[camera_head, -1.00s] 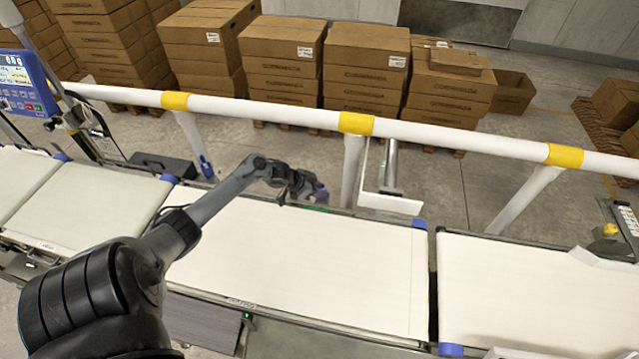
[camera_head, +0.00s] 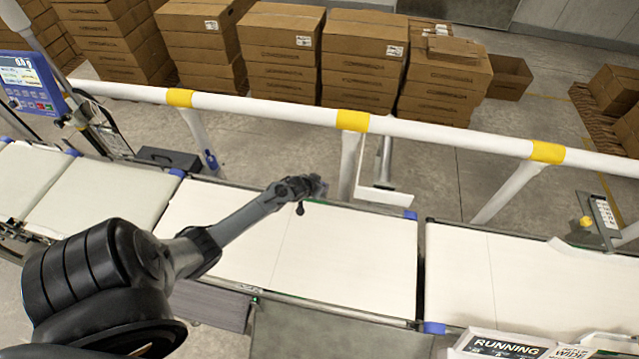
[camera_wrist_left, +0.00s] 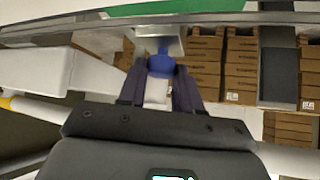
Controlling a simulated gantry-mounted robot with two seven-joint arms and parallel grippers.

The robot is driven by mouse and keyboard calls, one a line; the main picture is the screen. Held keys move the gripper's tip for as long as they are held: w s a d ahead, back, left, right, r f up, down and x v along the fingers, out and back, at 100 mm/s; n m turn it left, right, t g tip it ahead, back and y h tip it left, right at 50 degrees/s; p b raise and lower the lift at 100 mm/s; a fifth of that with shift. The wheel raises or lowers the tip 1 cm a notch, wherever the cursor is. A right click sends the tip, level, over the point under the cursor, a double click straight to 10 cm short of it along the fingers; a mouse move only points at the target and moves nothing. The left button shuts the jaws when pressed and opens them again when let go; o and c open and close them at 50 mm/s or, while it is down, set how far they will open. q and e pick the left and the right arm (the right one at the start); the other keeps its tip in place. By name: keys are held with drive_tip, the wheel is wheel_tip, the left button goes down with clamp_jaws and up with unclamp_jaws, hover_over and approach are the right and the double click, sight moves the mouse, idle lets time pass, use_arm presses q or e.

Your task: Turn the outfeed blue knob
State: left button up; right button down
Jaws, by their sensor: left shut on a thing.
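A blue knob (camera_wrist_left: 160,66) sits between the fingers of my left gripper (camera_wrist_left: 160,82) in the left wrist view. The fingers are shut on it. A pale stem or block shows between the fingers just below the blue part, and a light grey bracket is just above it. In the head view, my left gripper (camera_head: 319,186) is at the far edge of the middle white belt (camera_head: 340,255), near a rail post. The knob is hidden there behind the gripper. My right gripper is in neither view.
A white rail (camera_head: 260,108) with yellow bands runs behind the belts. Another white belt (camera_head: 520,275) lies to the right, with a RUNNING sign (camera_head: 505,346) in front. A blue control panel (camera_head: 28,82) stands at far left. Stacked cartons (camera_head: 360,60) are beyond the rail.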

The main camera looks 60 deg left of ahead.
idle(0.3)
use_arm(q)
drive_tip(key=o, duration=1)
drive_tip(key=shift+o, duration=0.2)
drive_tip(key=shift+s+d+r, duration=0.2)
drive_tip(key=shift+s+r, duration=0.15)
drive_tip(key=shift+r, duration=0.15)
drive_tip(key=p+v, duration=0.1)
drive_tip(key=v, duration=0.8)
drive_tip(key=shift+s+p, duration=0.25)
drive_tip(key=shift+p, duration=0.15)
drive_tip(key=shift+r, duration=0.15)
